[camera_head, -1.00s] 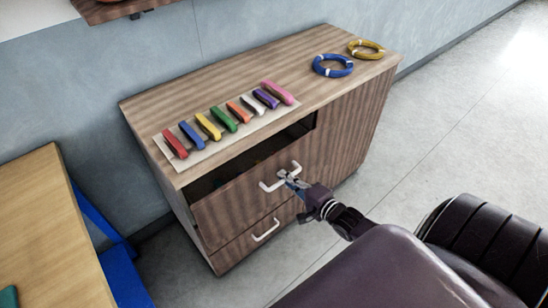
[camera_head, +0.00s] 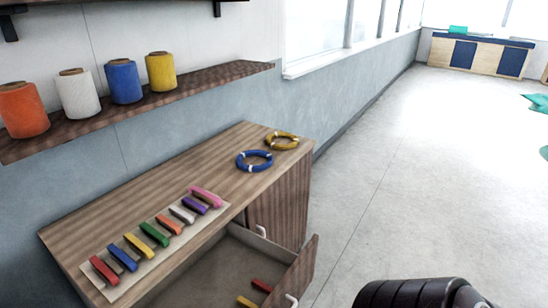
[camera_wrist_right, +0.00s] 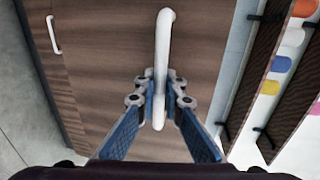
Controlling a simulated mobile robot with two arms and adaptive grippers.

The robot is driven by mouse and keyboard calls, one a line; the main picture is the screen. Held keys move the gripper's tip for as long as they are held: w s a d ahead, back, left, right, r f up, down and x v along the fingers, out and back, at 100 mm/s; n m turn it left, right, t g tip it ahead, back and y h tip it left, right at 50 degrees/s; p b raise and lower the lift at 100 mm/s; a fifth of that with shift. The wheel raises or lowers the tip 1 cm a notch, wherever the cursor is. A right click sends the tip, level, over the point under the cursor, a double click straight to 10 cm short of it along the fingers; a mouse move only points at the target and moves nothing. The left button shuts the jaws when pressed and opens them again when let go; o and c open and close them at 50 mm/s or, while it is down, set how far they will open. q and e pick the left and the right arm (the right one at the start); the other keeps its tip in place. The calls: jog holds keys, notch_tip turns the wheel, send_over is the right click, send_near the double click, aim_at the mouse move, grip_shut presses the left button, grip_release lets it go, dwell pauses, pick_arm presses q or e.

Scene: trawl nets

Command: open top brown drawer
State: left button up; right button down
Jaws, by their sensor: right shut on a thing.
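The brown cabinet (camera_head: 165,180) stands against the wall in the head view. Its top brown drawer (camera_head: 205,270) is pulled well out, with its inside showing. A red and a yellow item lie in it near the drawer front (camera_head: 300,272). The drawer's white handle (camera_head: 291,300) is at the bottom edge of the head view. In the right wrist view, my right gripper (camera_wrist_right: 160,88) is shut on this white handle (camera_wrist_right: 164,35), its blue-padded fingers on both sides of the bar. My left gripper is not in view.
Several coloured tools (camera_head: 162,230) lie on a mat on the cabinet top, beside a blue ring (camera_head: 254,161) and a yellow ring (camera_head: 282,141). A shelf (camera_head: 190,90) with thread spools hangs above. The floor (camera_head: 400,190) to the right is clear.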

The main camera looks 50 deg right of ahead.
jog(key=shift+s, duration=0.3)
jog(key=c, duration=2)
grip_release()
jog(key=v, duration=1.2)
jog(key=shift+d, duration=0.1)
